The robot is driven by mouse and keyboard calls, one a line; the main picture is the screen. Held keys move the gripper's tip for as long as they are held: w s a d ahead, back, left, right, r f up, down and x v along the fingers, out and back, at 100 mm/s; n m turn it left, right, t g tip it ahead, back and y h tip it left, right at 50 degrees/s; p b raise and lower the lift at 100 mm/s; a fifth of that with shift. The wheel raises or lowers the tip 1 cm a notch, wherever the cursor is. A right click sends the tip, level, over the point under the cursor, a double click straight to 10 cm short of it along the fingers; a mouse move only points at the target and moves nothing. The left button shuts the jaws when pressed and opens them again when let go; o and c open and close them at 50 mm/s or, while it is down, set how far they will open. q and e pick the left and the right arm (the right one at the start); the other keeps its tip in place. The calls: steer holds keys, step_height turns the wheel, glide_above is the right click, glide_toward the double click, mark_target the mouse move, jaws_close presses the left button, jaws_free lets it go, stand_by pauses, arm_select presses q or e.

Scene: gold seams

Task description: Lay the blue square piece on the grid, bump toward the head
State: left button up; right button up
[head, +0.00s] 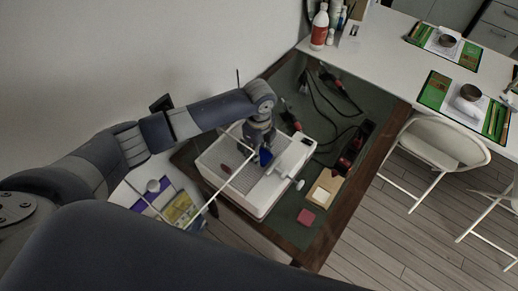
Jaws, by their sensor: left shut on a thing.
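My left gripper (262,143) points down over the white machine (253,204) on the dark green bench. It is shut on the blue piece (265,158), which shows just below the fingers. The gripper hides part of the piece, so I cannot make out its bump or whether it touches the grid. The grey slotted grid (241,184) forms the top of the machine. A small white fitting, perhaps the head (281,174), stands at the grid's right side. My right gripper is out of view.
A dark red oval piece (225,168) lies at the grid's left. A thin pale bar (226,184) crosses above the grid. A pink block (306,217) and tan tray (325,187) lie right of the machine. Cabled tools lie behind it. Free green bench (290,231) shows in front.

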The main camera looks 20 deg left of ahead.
arm_select(q)
steer(key=shift+f+b, duration=0.4)
steer(key=shift+f, duration=0.55)
stand_by(0.7)
steer(key=o, duration=1.2)
steer(key=shift+r, duration=0.2)
steer(key=shift+r+p, duration=2.2)
steer(key=shift+p, duration=0.05)
steer(key=shift+r, duration=1.15)
